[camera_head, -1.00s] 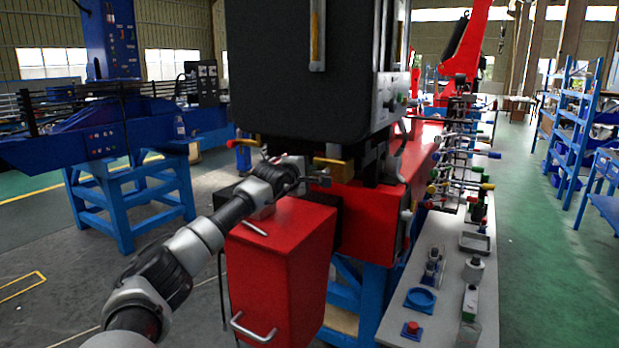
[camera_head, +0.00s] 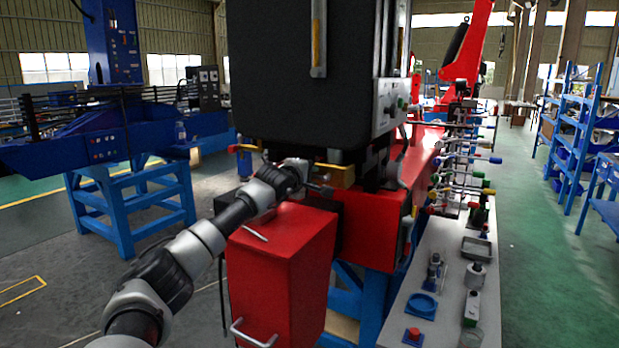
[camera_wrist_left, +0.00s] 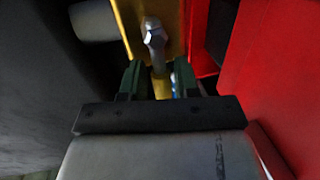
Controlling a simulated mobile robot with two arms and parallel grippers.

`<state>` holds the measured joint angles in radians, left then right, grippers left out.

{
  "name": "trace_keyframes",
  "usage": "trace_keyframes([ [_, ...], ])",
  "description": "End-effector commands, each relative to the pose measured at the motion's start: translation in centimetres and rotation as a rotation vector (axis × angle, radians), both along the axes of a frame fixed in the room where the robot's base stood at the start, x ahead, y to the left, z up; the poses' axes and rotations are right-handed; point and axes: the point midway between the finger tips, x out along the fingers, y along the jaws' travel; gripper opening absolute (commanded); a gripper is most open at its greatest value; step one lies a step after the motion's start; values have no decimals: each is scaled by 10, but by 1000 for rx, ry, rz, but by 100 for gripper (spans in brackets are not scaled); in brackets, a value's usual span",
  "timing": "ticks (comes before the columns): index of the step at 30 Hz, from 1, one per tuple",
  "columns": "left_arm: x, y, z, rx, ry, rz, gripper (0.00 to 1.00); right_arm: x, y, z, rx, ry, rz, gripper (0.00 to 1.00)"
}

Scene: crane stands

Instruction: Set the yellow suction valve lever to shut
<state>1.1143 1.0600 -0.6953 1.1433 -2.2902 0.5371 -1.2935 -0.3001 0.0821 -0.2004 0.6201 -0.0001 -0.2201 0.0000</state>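A narrow yellow lever (camera_wrist_left: 160,86) shows in the left wrist view, below a metal bolt head (camera_wrist_left: 153,36). My left gripper (camera_wrist_left: 158,75) has its two dark green fingers on either side of this lever, with thin gaps, so it looks open around it. I cannot tell whether a finger touches it. In the head view my left gripper (camera_head: 318,187) is at a yellow part (camera_head: 338,175) under the black cabinet, and the lever itself is hard to make out there. My right gripper is not in view.
The black cabinet (camera_head: 310,80) hangs above my left gripper. A red box (camera_head: 283,262) stands just below my forearm. A grey bench (camera_head: 440,280) with small parts and several coloured levers lies to the right. Green floor (camera_head: 545,270) is clear beyond it.

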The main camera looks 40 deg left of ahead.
Motion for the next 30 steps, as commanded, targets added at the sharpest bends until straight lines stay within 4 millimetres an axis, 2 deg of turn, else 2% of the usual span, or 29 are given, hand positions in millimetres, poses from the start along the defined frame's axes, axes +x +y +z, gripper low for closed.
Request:
trace_keyframes([
  [1, 0, 0, 0, -1, 0, 0, 39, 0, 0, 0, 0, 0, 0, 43],
  [3, 0, 0, 0, -2, 0, 0, 46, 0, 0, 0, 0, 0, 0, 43],
  [14, -5, 0, -1, -4, 0, 1, 46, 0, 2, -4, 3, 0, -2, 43],
  [20, -29, -7, 2, 1, -1, -1, 46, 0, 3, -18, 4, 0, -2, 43],
  [30, -87, -20, 14, 1, 0, 1, 46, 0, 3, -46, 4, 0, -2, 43],
])
